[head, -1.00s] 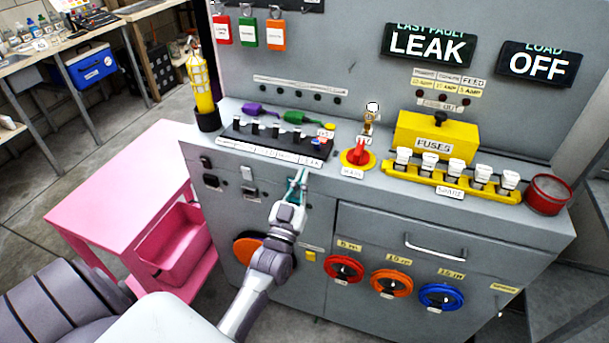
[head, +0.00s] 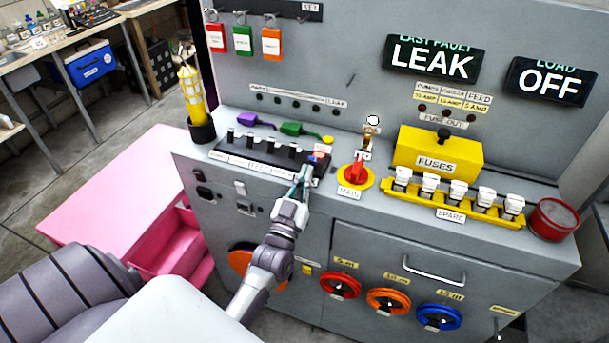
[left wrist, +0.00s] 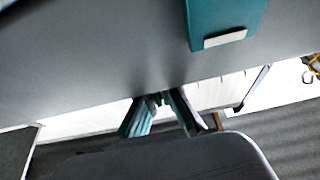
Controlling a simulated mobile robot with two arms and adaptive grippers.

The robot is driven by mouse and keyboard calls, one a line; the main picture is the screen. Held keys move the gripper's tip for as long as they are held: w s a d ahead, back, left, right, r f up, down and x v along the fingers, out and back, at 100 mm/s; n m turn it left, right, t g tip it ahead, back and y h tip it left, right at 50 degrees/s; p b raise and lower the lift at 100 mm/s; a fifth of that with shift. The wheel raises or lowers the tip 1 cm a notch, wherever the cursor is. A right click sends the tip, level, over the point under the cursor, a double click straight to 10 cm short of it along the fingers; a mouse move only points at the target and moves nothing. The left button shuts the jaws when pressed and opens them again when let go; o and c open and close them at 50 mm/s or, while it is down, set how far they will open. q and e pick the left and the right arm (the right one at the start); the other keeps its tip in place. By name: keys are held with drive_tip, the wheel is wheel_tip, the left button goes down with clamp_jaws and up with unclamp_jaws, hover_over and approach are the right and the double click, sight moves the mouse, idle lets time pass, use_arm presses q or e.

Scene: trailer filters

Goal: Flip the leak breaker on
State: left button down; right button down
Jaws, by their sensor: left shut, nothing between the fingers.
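A black breaker strip (head: 262,151) lies on the console's top near its front edge, with several small black levers and a white label strip along its front. The left wrist view shows the teal fingers (left wrist: 161,108) close together. My right gripper is not in view.
A red MAIN knob (head: 355,172) stands right of the strip, beside the yellow fuse box (head: 437,148) and spare fuses. Screens read LAST FAULT LEAK (head: 432,62) and LOAD OFF (head: 545,80). A pink table (head: 115,185) stands left.

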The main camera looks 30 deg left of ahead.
sight(310, 159)
use_arm(q)
drive_tip(key=r, duration=0.1)
drive_tip(key=p, duration=0.1)
drive_tip(key=r, duration=0.1)
drive_tip(key=shift+w+a+r, duration=0.25)
drive_tip(key=shift+r, duration=0.1)
drive_tip(key=shift+p, duration=0.3)
drive_tip(key=shift+w+r+g+p, duration=0.2)
drive_tip(key=shift+g+p, duration=0.2)
drive_tip(key=shift+p, duration=0.8)
drive_tip(key=shift+w+f+g+p, duration=0.3)
drive_tip(key=shift+w+p, duration=0.15)
drive_tip(key=shift+p, duration=0.2)
drive_tip(key=w+r+g+p, duration=0.1)
drive_tip(key=p, duration=0.5)
drive_tip(key=shift+a+h, duration=0.1)
drive_tip(key=shift+h, duration=0.2)
drive_tip(key=shift+f, duration=0.4)
drive_tip(key=shift+r, duration=0.15)
